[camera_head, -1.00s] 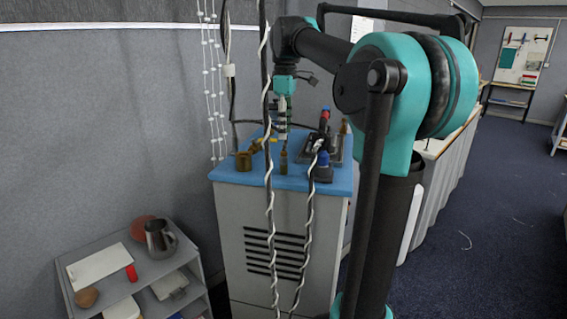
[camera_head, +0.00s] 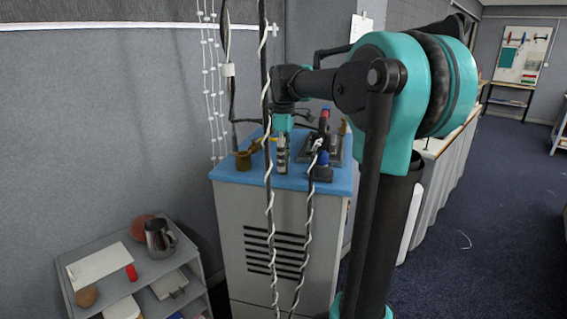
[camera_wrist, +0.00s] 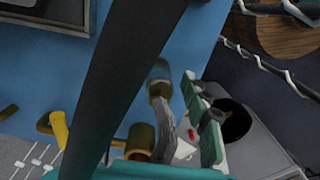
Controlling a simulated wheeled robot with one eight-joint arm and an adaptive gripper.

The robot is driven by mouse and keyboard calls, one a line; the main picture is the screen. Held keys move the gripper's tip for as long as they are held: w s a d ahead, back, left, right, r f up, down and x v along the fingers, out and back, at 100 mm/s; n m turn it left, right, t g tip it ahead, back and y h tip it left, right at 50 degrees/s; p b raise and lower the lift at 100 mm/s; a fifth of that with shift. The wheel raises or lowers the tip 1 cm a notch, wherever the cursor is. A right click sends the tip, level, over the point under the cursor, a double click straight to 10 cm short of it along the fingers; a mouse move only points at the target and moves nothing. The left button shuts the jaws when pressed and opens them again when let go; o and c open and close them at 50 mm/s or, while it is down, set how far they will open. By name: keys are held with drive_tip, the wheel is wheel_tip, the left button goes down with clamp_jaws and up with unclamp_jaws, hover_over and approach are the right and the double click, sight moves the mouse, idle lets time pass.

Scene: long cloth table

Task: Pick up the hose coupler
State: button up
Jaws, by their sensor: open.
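My gripper (camera_head: 282,160) is low over the front part of the blue cabinet top (camera_head: 225,172). In the wrist view its teal finger (camera_wrist: 203,120) is on the right, and a dark bar of my gripper crosses in front on the left. A slim brass and grey piece (camera_wrist: 162,100), which looks like the hose coupler, stands between them. The jaws are open, and I cannot tell whether they touch it. In the head view my gripper hides it. A short brass piece (camera_wrist: 140,138) is just left of its lower end.
A brass cylinder (camera_head: 243,161) stands left of my gripper. Cables wrapped in white (camera_head: 268,200) hang in front of the cabinet. A low shelf (camera_head: 190,262) stands at left.

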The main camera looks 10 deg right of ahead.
drive_tip(key=shift+c, duration=0.6)
clamp_jaws()
drive_tip(key=shift+r, duration=0.15)
